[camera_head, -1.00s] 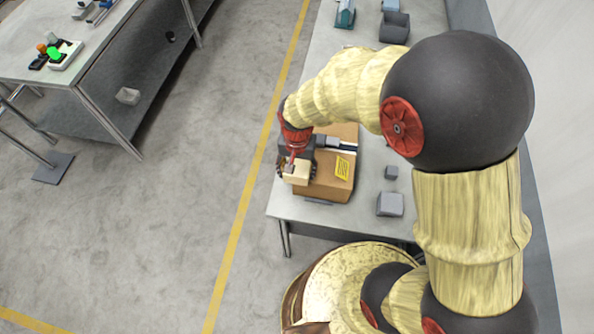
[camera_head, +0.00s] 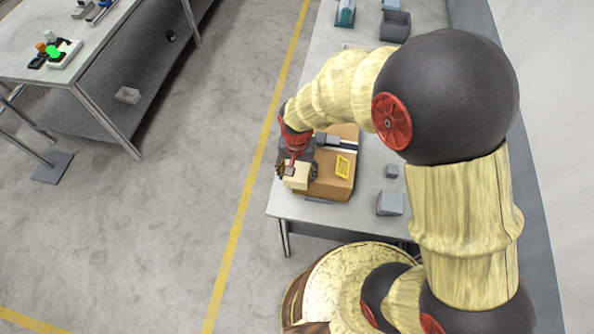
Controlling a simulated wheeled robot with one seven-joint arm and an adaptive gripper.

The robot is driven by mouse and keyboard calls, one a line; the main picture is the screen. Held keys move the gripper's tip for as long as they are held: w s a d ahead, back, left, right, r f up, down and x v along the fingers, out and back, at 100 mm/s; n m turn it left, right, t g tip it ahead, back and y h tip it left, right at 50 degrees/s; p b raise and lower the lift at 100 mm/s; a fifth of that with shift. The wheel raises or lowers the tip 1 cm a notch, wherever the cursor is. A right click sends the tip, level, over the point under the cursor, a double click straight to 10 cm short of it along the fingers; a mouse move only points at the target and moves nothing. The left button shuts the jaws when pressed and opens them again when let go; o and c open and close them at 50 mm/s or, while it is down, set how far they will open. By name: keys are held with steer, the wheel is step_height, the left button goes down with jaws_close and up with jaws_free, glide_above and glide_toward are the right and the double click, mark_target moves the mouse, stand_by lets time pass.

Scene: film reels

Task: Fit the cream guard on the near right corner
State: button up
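A brown cardboard box (camera_head: 343,188) with a yellow label (camera_head: 342,166) sits on the grey bench at the bench's near end. My gripper (camera_head: 297,171) is at the box's left side in the picture, pointing down, its dark fingers on either side of the cream guard (camera_head: 297,180). The gripper looks shut on the guard. The guard is at the box's near left part as pictured; I cannot tell whether it touches the box. My wrist and the guard hide that side of the box.
Small grey blocks, one smaller (camera_head: 392,171) and one larger (camera_head: 390,203), lie on the bench (camera_head: 367,212) right of the box. A grey bin (camera_head: 395,25) and a teal object (camera_head: 345,13) stand farther back. Another table (camera_head: 90,75) is at the upper left, across the floor.

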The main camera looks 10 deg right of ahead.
steer(key=o, duration=0.3)
step_height(320, 180, up, 13)
steer(key=p, duration=0.2)
step_height(320, 180, up, 10)
steer(key=n+t, duration=0.1)
steer(key=t, duration=0.1)
glide_above(297, 173)
steer(key=s+d, duration=0.2)
steer(key=d, duration=0.3)
steer(key=s+d+r+n+t, duration=0.3)
steer(key=s+d+r, duration=0.4)
steer(key=s+r, duration=0.2)
steer(key=shift+s+t, duration=0.3)
steer(key=shift+s, duration=0.35)
steer(key=shift+f, duration=0.1)
step_height(297, 173, down, 10)
steer(key=b, duration=1)
steer(key=shift+f+b, duration=0.15)
steer(key=shift+b, duration=0.2)
